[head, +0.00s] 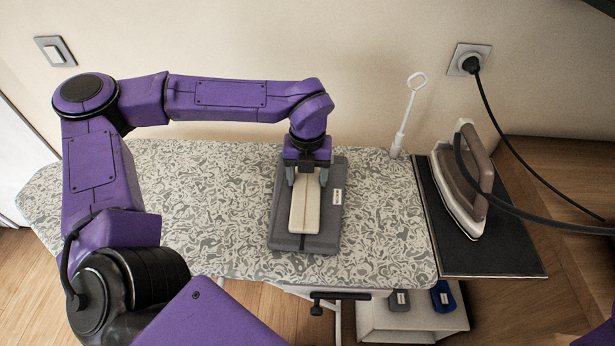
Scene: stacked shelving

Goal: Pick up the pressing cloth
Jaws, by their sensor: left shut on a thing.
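A long cream strip (305,207), which looks like the folded pressing cloth, lies along a dark grey flat pad (327,225) on the ironing board. My left gripper (307,178) reaches down from above at the strip's far end. Its fingers sit on either side of the strip and are shut on it. The strip's far end is partly hidden by the gripper. I cannot tell whether the strip is lifted off the pad. My right gripper is not in view.
The patterned ironing board (200,190) is otherwise mostly clear. An iron (465,185) stands on a dark rest (490,255) at the right, its cord running to a wall socket (467,60). A white cord holder (404,120) rises at the back. A low shelf (400,322) is below.

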